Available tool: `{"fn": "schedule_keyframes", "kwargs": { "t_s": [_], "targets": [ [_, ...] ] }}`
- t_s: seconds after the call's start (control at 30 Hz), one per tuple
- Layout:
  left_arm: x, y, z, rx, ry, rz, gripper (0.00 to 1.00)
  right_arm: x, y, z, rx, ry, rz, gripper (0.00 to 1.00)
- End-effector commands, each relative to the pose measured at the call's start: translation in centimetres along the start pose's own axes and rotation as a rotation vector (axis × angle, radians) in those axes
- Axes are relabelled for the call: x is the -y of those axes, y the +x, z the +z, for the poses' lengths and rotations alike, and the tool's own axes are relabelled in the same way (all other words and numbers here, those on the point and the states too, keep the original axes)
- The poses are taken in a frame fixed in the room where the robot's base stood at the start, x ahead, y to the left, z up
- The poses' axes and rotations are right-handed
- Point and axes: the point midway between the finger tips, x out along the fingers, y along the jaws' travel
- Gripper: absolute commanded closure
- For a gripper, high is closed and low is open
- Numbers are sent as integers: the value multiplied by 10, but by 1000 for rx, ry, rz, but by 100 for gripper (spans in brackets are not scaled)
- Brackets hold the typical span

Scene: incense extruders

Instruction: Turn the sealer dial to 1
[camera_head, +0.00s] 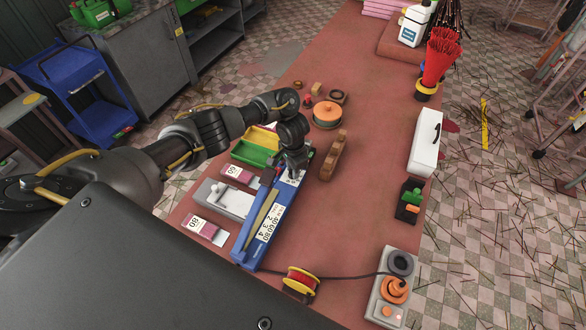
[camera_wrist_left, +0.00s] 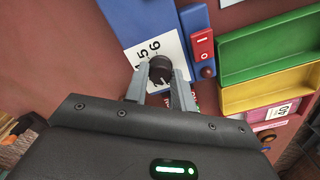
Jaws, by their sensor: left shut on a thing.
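The blue sealer (camera_head: 265,215) lies lengthwise on the red-brown table, with a white label strip of numbers along its side. Its black round dial (camera_wrist_left: 161,70) sits on a white numbered plate (camera_wrist_left: 140,57), where 5 and 6 are readable and other digits are hidden. My left gripper (camera_wrist_left: 161,88) has its two fingers on either side of the dial, shut on it. In the head view the left gripper (camera_head: 293,170) reaches down onto the sealer's far end, and the dial is hidden there. The right gripper is not in view.
A green and yellow tray (camera_head: 255,150) stands close left of the sealer. A wooden block (camera_head: 334,158) is to its right. The table's middle right is mostly clear.

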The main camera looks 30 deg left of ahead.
Motion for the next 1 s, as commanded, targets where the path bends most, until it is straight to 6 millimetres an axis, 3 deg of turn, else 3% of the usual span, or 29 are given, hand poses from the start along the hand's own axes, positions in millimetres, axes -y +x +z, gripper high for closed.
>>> {"fn": "schedule_keyframes", "kwargs": {
  "t_s": [0.47, 0.5, 0.63, 1.0],
  "targets": [
    [2, -2, -1, -3, -17, -3, 97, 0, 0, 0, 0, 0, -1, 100],
    [2, -2, -1, -3, -17, -3, 72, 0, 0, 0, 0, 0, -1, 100],
    [1, -1, -1, -3, -16, -2, 55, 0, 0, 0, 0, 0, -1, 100],
    [1, -3, -2, -4, -12, -2, 53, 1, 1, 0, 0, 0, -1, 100]
  ]
}}
